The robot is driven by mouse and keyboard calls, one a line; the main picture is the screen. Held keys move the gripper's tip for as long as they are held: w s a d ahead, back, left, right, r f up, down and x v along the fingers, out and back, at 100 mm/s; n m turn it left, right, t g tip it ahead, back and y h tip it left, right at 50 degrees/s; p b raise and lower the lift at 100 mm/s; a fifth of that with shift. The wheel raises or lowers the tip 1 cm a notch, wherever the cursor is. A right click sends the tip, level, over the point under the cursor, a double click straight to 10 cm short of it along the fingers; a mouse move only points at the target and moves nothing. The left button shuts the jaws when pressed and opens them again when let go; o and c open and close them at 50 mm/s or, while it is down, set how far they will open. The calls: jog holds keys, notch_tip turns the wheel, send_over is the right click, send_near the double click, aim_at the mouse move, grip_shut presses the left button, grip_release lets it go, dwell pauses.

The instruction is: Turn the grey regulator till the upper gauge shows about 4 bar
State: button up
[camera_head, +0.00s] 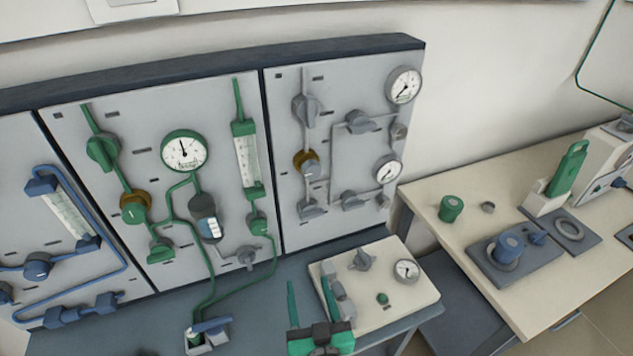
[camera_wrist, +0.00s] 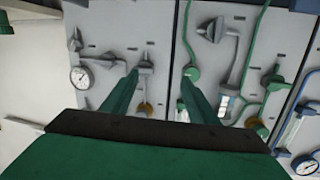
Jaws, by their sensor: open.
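The grey regulator (camera_head: 306,163), a grey knob on a brass-coloured body, sits on the right-hand wall panel. In the wrist view its brass part (camera_wrist: 145,108) shows beside the left finger. The upper gauge (camera_head: 404,85) is at that panel's top right; its needle points to the lower left, but its numbers are too small to read. The lower gauge (camera_head: 388,170) is below it and also shows in the wrist view (camera_wrist: 82,77). My gripper (camera_head: 309,283) has green fingers, spread apart and empty, below and in front of the panel, apart from the regulator.
Grey valve handles (camera_head: 306,110) stand above and below the regulator. A pale box (camera_head: 408,298) with a knob and gauge lies on the bench beside my gripper. The green-piped panel (camera_head: 80,180) is to the left. A side table (camera_head: 440,185) holds several parts.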

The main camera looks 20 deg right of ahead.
jog(key=w+d+r+n+t, duration=0.1)
jog(key=w+d+r, duration=0.1)
jog(key=w+r, duration=0.15)
jog(key=w+d+r+n, duration=0.1)
jog(key=w+d+r, duration=0.15)
jog(key=r, duration=0.25)
jog(key=n+y, duration=0.3)
send_near(313, 174)
jog(key=shift+t, duration=0.3)
jog(key=w, duration=0.8)
jog(key=shift+w+a+f, duration=0.15)
jog(key=shift+w+a, duration=0.05)
jog(key=shift+w, duration=0.2)
jog(key=c, duration=1)
